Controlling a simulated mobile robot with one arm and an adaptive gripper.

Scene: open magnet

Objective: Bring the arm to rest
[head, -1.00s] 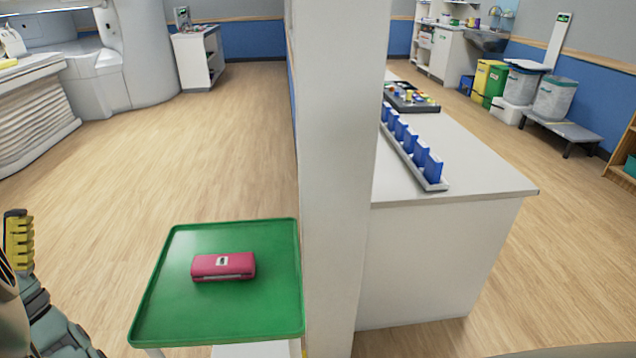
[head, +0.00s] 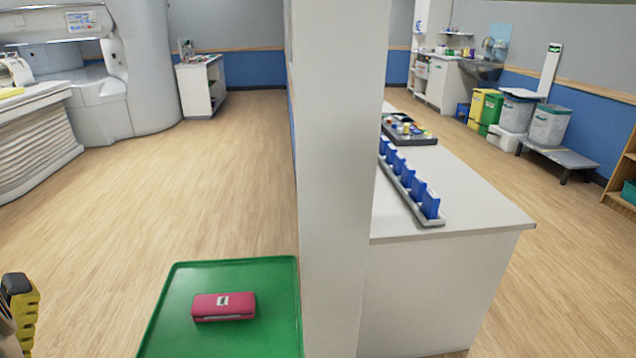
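A yellow ribbed, dark-tipped part of my gripper (head: 22,308) shows at the lower left edge of the head view. Most of the gripper and arm is cut off by the frame, so I cannot tell whether it is open or shut. It is left of the green tray (head: 172,302) and apart from it. A pinkish-red case (head: 224,307) with a small white label lies on the tray, with nothing touching it from above.
A white pillar (head: 338,150) stands right of the tray. Behind it is a white counter (head: 480,205) with a rack of blue holders (head: 412,185) and a dark tray of small items (head: 408,131). Open wooden floor (head: 215,190) lies beyond the green tray.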

